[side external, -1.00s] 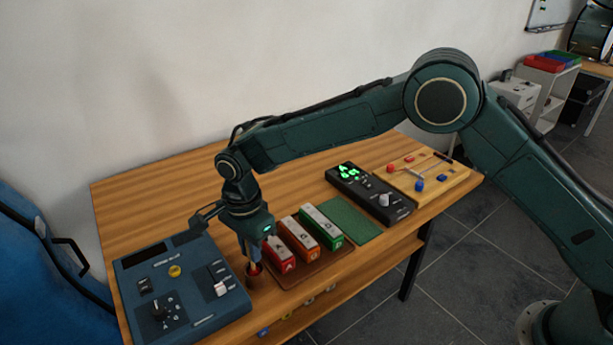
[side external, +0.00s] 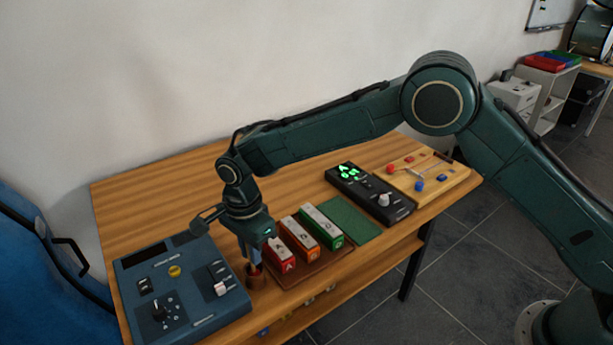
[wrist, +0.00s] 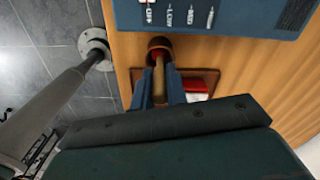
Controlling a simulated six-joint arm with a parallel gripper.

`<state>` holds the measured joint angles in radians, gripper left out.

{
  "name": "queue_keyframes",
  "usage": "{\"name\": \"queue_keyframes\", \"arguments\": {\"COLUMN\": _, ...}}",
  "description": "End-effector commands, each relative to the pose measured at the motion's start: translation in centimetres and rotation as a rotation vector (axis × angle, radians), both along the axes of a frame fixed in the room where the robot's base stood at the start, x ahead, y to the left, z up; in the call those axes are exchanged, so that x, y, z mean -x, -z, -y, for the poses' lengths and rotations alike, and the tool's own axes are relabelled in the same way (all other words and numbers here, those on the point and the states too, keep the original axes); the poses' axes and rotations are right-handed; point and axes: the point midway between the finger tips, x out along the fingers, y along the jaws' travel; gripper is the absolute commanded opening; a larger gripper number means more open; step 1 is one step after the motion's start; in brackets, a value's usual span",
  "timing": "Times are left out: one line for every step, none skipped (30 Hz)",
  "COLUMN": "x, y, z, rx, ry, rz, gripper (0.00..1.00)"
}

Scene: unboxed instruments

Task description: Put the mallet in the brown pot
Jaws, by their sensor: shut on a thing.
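My gripper (side external: 253,258) points down over the brown pot (side external: 257,283), which stands on the table between the blue console and the block tray. The gripper is shut on the mallet, whose pale wooden stick (wrist: 158,80) shows between the fingers in the wrist view. The mallet's red end (side external: 257,269) is at the pot's mouth in the side view. In the wrist view the pot's rim (wrist: 160,39) surrounds a dark opening with the red end at it. How deep the end sits inside is hidden.
The blue console (side external: 205,310) stands close to the left of the pot. A brown tray (side external: 318,268) with red, orange and green blocks lies close to the right. A green mat (side external: 350,220), a black device (side external: 372,195) and a wooden board (side external: 455,180) lie further right. The table's back is clear.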

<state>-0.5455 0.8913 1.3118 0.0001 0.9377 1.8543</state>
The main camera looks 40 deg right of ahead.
Motion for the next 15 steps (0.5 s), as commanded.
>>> {"name": "queue_keyframes", "arguments": {"x": 0.01, "y": 0.09, "z": 0.0, "rx": 0.0, "ry": 0.0, "rz": 0.0, "gripper": 0.0}}
{"name": "queue_keyframes", "arguments": {"x": 0.01, "y": 0.14, "z": 0.0, "rx": 0.0, "ry": 0.0, "rz": 0.0, "gripper": 0.0}}
{"name": "queue_keyframes", "arguments": {"x": 0.01, "y": 0.19, "z": 0.0, "rx": 0.0, "ry": 0.0, "rz": 0.0, "gripper": 0.0}}
{"name": "queue_keyframes", "arguments": {"x": 0.01, "y": 0.24, "z": 0.0, "rx": 0.0, "ry": 0.0, "rz": -0.001, "gripper": 0.0}}
{"name": "queue_keyframes", "arguments": {"x": 0.01, "y": 0.28, "z": 0.0, "rx": 0.0, "ry": 0.0, "rz": -0.001, "gripper": 0.0}}
{"name": "queue_keyframes", "arguments": {"x": 0.02, "y": 0.34, "z": 0.01, "rx": 0.0, "ry": 0.0, "rz": -0.001, "gripper": 0.0}}
{"name": "queue_keyframes", "arguments": {"x": 0.02, "y": 0.38, "z": 0.01, "rx": 0.0, "ry": 0.0, "rz": -0.001, "gripper": 0.0}}
{"name": "queue_keyframes", "arguments": {"x": 0.02, "y": 0.37, "z": 0.01, "rx": 0.0, "ry": 0.0, "rz": -0.001, "gripper": 0.18}}
{"name": "queue_keyframes", "arguments": {"x": 0.02, "y": 0.36, "z": 0.01, "rx": 0.0, "ry": 0.0, "rz": -0.001, "gripper": 0.26}}
{"name": "queue_keyframes", "arguments": {"x": 0.02, "y": 0.36, "z": 0.01, "rx": 0.0, "ry": 0.0, "rz": -0.001, "gripper": 0.32}}
{"name": "queue_keyframes", "arguments": {"x": 0.02, "y": 0.36, "z": 0.01, "rx": 0.0, "ry": 0.0, "rz": -0.001, "gripper": 0.38}}
{"name": "queue_keyframes", "arguments": {"x": 0.02, "y": 0.36, "z": 0.01, "rx": 0.0, "ry": 0.0, "rz": -0.001, "gripper": 0.4}}
{"name": "queue_keyframes", "arguments": {"x": 0.02, "y": 0.36, "z": 0.01, "rx": 0.0, "ry": 0.0, "rz": -0.001, "gripper": 0.4}}
{"name": "queue_keyframes", "arguments": {"x": 0.02, "y": 0.36, "z": 0.01, "rx": 0.0, "ry": 0.0, "rz": -0.001, "gripper": 0.4}}
{"name": "queue_keyframes", "arguments": {"x": 0.02, "y": 0.36, "z": 0.01, "rx": 0.0, "ry": 0.0, "rz": -0.001, "gripper": 0.4}}
